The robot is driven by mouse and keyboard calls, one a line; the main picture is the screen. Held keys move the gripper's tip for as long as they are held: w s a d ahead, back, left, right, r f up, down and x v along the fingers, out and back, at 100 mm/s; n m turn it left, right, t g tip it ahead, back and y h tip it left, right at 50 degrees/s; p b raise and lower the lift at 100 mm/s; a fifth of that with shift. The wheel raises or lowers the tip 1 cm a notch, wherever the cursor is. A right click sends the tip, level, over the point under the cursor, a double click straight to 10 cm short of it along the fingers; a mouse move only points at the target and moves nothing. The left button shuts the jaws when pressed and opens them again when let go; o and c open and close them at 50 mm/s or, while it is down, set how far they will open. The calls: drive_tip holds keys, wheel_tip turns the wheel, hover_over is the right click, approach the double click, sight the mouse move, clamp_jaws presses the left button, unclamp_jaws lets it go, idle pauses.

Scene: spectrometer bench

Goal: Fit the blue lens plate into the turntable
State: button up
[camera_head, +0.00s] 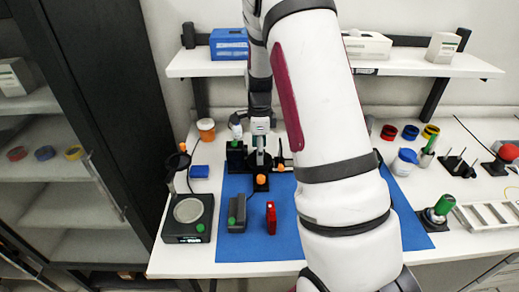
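My gripper (261,152) points down at the back of the blue mat, over a black stand with orange knobs (261,181). Its fingers are small and partly lost against dark parts, so I cannot tell whether they are open or shut. I cannot surely pick out the blue lens plate. A small blue block (199,171) lies at the left, and a blue ring (410,132) lies at the back right. I cannot surely identify the turntable. A black device with a round pale top (188,210) sits at the front left.
The blue mat (245,247) carries a grey block (237,213) and a red block (271,217). My arm hides the bench centre. Red (389,132) and yellow (430,131) rings lie at the back right. A shelf (205,66) hangs behind. A dark cabinet (115,85) stands left.

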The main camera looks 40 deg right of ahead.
idle(0.3)
wheel_tip(320, 180, up, 12)
drive_tip(key=shift+f, duration=0.1)
idle(0.4)
idle(0.4)
